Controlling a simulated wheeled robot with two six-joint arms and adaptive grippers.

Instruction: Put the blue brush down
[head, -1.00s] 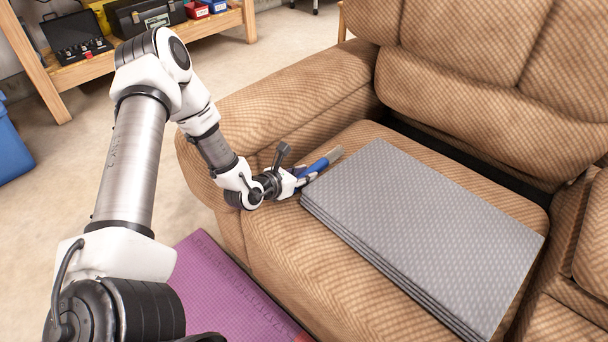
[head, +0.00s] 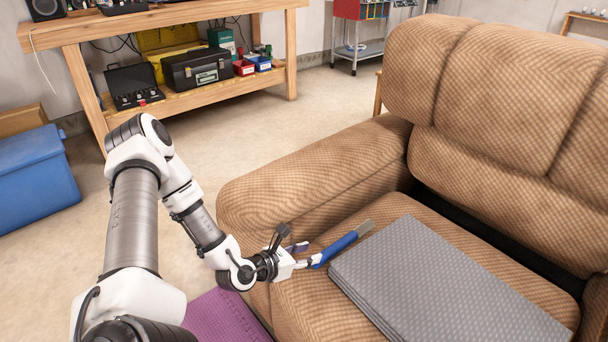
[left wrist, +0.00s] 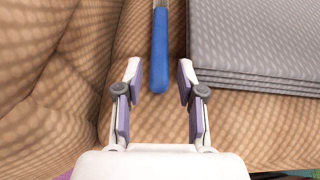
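The blue brush (head: 337,248) lies on the brown sofa seat (head: 300,300), between the sofa's armrest and a grey folded mat (head: 440,290). Its blue handle points toward my left gripper (head: 303,256) and its grey end points to the sofa back. In the left wrist view the handle (left wrist: 159,50) runs down between the spread fingertips of my left gripper (left wrist: 159,68), with a gap on both sides. The gripper is open and holds nothing. The brush's far end is cut off there. My right gripper is not in view.
The armrest (head: 305,180) rises close to the left of the brush. A purple mat (head: 225,315) lies on the floor in front. A blue bin (head: 35,180) and a wooden workbench (head: 180,30) stand farther back, with open floor between.

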